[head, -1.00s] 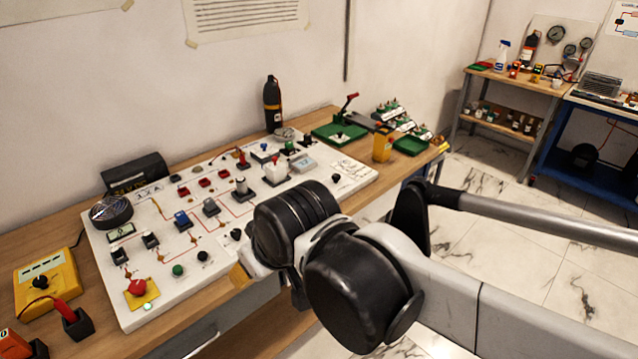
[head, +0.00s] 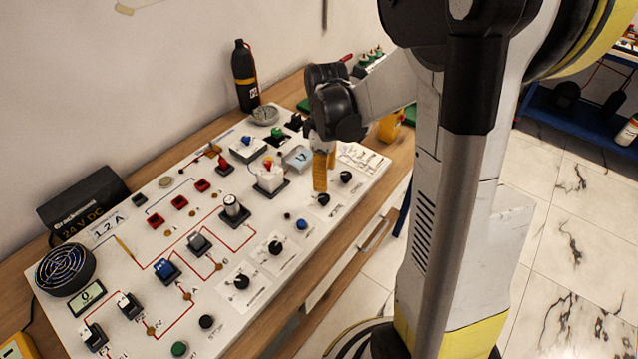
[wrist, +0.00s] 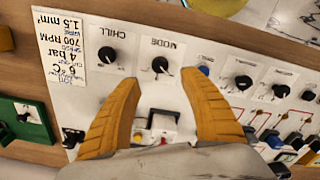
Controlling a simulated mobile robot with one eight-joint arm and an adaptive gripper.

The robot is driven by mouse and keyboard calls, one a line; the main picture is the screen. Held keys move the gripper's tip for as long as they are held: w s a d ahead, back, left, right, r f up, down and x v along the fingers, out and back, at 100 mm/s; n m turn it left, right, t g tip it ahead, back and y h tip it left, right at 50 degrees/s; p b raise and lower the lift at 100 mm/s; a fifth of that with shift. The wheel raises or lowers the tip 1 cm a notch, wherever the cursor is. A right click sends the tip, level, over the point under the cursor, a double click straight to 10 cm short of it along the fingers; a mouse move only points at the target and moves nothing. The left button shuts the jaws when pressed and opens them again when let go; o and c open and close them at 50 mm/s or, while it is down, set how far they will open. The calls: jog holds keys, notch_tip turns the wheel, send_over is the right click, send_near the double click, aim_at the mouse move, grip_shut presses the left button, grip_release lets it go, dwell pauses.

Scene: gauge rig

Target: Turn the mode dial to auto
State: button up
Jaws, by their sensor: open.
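The mode dial (wrist: 160,65) is a small black knob on the white panel (wrist: 150,25), under the printed word MODE in the wrist view. It also shows in the head view (head: 323,200), just below my fingertips. I cannot read its setting marks or clearly tell where it points. My gripper (wrist: 160,80) is open and empty, its two orange fingers spread to the left and right of the dial. In the head view my gripper (head: 321,184) points down over the panel's right part, close to the dial. Whether a finger touches it I cannot tell.
The chill dial (wrist: 107,54) is left of the mode dial in the wrist view. More black knobs (wrist: 243,82) sit to its right. A white block with a red top (head: 270,174) stands near the fingers. A printed card (wrist: 60,50) lies on the panel.

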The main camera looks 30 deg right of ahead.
aim_at(324, 197)
notch_tip(324, 197, down, 9)
jog(key=b, duration=0.2)
jog(key=shift+r+b, duration=0.1)
jog(key=shift+b, duration=0.25)
grip_shut()
